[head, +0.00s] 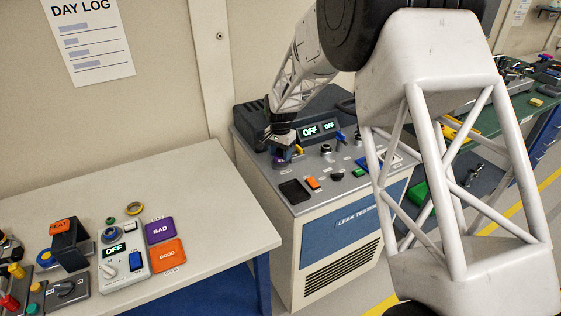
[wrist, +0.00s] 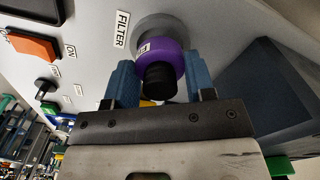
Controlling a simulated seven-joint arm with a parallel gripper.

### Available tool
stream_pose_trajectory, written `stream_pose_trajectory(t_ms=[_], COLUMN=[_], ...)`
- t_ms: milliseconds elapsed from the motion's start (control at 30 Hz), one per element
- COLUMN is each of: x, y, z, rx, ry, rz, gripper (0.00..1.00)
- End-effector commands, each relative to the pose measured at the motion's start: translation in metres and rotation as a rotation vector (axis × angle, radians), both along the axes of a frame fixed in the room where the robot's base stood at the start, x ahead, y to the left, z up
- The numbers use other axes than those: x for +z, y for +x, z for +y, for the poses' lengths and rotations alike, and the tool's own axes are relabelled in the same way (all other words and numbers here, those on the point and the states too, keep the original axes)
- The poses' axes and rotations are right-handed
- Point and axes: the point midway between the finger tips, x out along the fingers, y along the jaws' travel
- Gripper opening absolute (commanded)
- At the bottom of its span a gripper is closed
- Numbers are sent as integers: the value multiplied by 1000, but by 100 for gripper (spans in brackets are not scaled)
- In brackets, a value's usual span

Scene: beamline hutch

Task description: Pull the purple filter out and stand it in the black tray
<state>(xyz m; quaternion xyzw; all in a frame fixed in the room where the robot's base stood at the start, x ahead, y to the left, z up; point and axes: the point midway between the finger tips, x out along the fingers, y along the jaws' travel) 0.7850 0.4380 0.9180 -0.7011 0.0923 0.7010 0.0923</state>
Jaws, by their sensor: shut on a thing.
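The purple filter (wrist: 170,50) is a round purple piece with a black knob. In the wrist view it sits against a grey round socket beside the FILTER label. My gripper (wrist: 161,72) has its two blue fingers on either side of the filter, shut on it. In the head view my gripper (head: 281,152) is at the back left of the leak tester top, and the filter is mostly hidden there. The black tray (head: 295,191) is a shallow dark rectangle on the tester top, in front of the gripper. It looks empty.
The leak tester (head: 346,219) carries an orange switch (head: 312,183) just right of the tray, plus knobs and a green button. A dark console with OFF displays (head: 310,131) stands behind. A white bench (head: 150,180) with small devices is at left.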

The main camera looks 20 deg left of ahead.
Motion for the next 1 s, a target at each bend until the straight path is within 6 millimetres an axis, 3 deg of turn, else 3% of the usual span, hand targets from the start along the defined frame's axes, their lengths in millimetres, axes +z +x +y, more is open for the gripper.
stream_pose_trajectory(t_ms=[1000], x=[29], y=[0], z=[0], rx=[0], ry=[0], rz=[0], gripper=[21])
